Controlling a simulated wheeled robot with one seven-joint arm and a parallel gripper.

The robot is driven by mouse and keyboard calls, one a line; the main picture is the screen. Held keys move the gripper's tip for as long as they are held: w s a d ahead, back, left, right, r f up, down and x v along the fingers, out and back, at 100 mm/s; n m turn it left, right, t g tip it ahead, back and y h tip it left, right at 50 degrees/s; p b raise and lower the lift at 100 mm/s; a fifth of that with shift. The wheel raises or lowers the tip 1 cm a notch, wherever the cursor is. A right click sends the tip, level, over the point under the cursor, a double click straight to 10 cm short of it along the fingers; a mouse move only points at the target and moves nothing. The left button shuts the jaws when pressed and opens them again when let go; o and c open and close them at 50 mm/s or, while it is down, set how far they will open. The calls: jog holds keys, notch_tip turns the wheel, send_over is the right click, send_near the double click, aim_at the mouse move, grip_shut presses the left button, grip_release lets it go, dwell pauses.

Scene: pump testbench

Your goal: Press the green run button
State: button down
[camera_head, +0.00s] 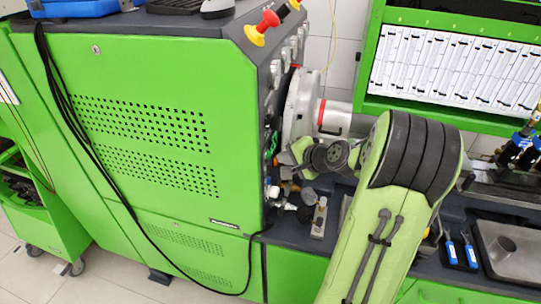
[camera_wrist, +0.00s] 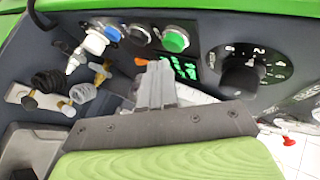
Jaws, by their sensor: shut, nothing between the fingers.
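The green run button (camera_wrist: 176,40) is a round green cap in a silver ring on the dark panel, in the upper middle of the wrist view. My gripper (camera_wrist: 155,68) is shut and empty. Its tips show just below and slightly left of the button in that view, with no visible contact; the exact gap in depth cannot be told. In the head view my gripper end (camera_head: 290,160) is by the right side of the green testbench cabinet (camera_head: 140,110). The run button cannot be made out there.
Left of the run button are a dark button (camera_wrist: 138,34) and a blue one (camera_wrist: 113,31) near a white fitting (camera_wrist: 95,43). A green-lit display (camera_wrist: 185,67) lies below it. A black rotary knob (camera_wrist: 240,74) is to the right. A red-and-yellow knob (camera_head: 262,27) tops the cabinet.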

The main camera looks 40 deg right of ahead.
dwell(0.5)
jog(key=shift+w+a, duration=0.3)
jog(key=shift+w, duration=0.05)
